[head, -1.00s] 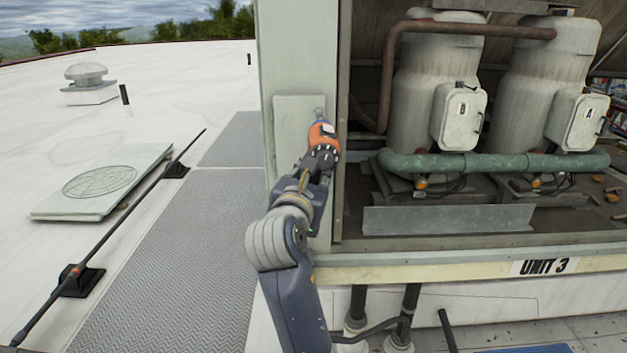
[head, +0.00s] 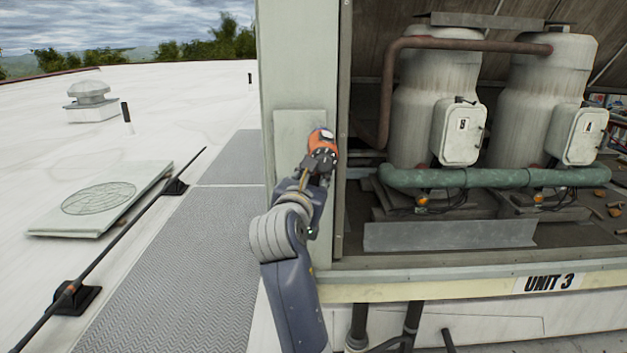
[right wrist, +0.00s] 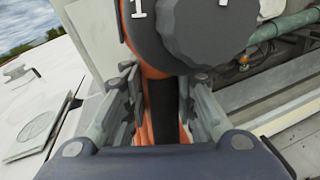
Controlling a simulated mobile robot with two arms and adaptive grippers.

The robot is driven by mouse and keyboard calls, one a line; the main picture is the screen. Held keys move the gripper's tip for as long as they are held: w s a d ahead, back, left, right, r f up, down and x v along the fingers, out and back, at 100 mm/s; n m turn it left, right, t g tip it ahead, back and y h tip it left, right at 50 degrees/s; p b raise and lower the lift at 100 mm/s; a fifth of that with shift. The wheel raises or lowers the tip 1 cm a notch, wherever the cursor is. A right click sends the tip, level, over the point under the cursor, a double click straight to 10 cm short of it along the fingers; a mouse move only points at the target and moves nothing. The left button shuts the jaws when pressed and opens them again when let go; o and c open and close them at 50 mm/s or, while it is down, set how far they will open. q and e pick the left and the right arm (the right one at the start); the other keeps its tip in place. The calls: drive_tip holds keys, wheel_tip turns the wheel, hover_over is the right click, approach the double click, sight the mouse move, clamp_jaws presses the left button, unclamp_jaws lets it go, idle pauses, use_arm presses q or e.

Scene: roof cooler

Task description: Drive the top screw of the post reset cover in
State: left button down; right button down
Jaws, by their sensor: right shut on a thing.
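The post reset cover (head: 290,135) is a pale flat plate on the grey-green post at the left side of the unit. My right gripper (head: 318,163) is shut on an orange and black power driver (head: 322,140), held in front of the cover's upper right part. The right wrist view shows the driver's orange body (right wrist: 140,112) between the fingers, with a dark round part above. The driver's tip and the top screw are hidden behind the tool, so I cannot tell whether they touch. My left gripper is not in view.
Right of the post (head: 300,75) is an open bay with two grey tanks, a green pipe (head: 480,178) and a metal sill. A walkway mat (head: 190,265), a dark rod and a roof hatch (head: 100,198) lie at left.

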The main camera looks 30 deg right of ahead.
drive_tip(key=shift+r+p, duration=0.35)
drive_tip(key=shift+p, duration=0.45)
idle(0.6)
